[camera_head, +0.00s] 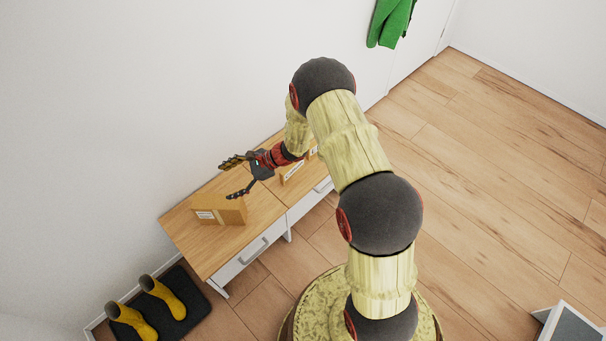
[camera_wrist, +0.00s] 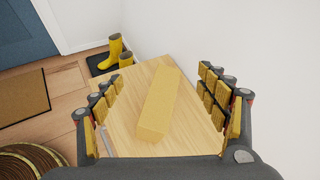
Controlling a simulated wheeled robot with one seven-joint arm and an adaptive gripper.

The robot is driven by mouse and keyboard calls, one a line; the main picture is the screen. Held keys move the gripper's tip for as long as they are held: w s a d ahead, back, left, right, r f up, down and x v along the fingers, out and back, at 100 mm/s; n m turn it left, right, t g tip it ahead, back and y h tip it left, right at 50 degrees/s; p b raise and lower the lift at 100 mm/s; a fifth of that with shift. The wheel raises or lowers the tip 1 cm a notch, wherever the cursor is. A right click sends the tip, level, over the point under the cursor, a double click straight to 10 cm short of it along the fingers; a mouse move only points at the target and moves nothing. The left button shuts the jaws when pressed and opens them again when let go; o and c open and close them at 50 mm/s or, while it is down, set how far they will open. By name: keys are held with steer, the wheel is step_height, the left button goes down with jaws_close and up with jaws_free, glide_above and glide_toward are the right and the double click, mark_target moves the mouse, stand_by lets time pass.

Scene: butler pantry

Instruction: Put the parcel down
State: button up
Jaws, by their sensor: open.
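A brown cardboard parcel (camera_head: 228,212) with a white label rests on the left part of the wooden bench top. In the wrist view the parcel (camera_wrist: 158,106) lies lengthwise on the bench, between the spread fingers in the picture, with clear gaps on both sides. My gripper (camera_head: 235,178) is open and empty. It is by the parcel on its far right side, with its fingers pointing left. I cannot tell its exact height over the bench.
Another labelled box (camera_head: 293,172) stands on the bench behind my gripper, partly hidden by my arm. The bench (camera_head: 188,233) has bare wood left of the parcel and a wall behind. Yellow boots (camera_head: 160,298) stand on a dark mat (camera_head: 196,312) on the floor.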

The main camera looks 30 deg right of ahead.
steer(key=s+r+n+g+h, duration=0.15)
steer(key=s+r+n, duration=0.4)
steer(key=r, duration=0.65)
steer(key=s+r+n+g+h, duration=0.15)
steer(key=s+r+n, duration=0.45)
steer(key=r, duration=0.6)
steer(key=s+d+r+n+t+h, duration=0.2)
steer(key=s+d+r+n+h, duration=0.2)
steer(key=s, duration=0.6)
steer(key=s+d+r+n+t+h, duration=0.2)
steer(key=s+d+r+n+h, duration=0.1)
steer(key=s+d+r, duration=0.5)
steer(key=s+r+h, duration=0.1)
steer(key=s, duration=0.2)
steer(key=shift+d+n, duration=0.15)
steer(key=shift+n, duration=0.2)
steer(key=shift+d, duration=0.1)
